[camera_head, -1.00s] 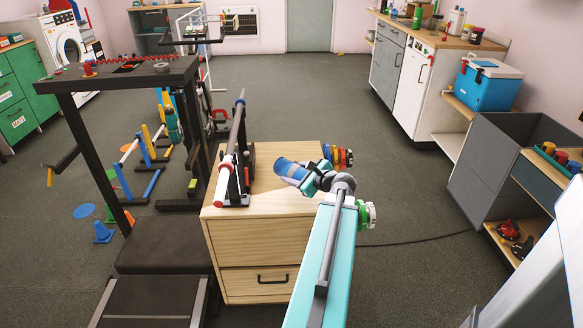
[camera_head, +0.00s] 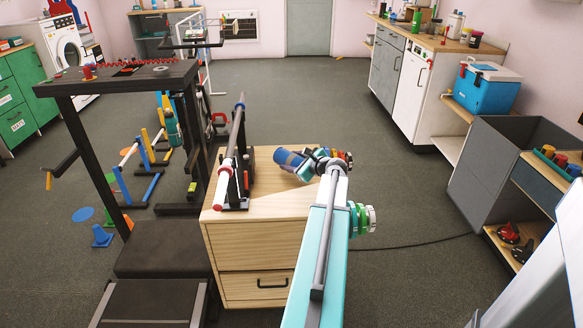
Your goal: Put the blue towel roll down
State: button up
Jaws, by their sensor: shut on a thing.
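The blue towel roll (camera_head: 286,157) is a small dark-blue cylinder in the head view, above the right part of the wooden cabinet's top (camera_head: 262,192). My gripper (camera_head: 299,166) is shut on the roll, at its right end. The roll lies tilted in the picture, its free end pointing left. I cannot tell whether it touches the cabinet top. The gripper and wrist hide its right end.
A black stand (camera_head: 236,196) holding a long bar with a red-and-white end is on the cabinet's left side. Colored discs (camera_head: 344,157) show just behind my wrist. The front middle of the cabinet top is clear. A dark frame (camera_head: 120,80) stands at left.

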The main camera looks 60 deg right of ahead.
jog(key=shift+w+d, duration=0.5)
jog(key=shift+d, duration=0.3)
jog(key=shift+f, duration=0.1)
jog(key=shift+f+b, duration=0.3)
jog(key=shift+f, duration=1.4)
jog(key=shift+f, duration=0.15)
jog(key=o, duration=1.2)
jog(key=shift+v, duration=0.9)
jog(key=v, duration=1)
jog(key=shift+s+a+p, duration=0.1)
jog(key=shift+a+p, duration=0.05)
jog(key=shift+p, duration=0.2)
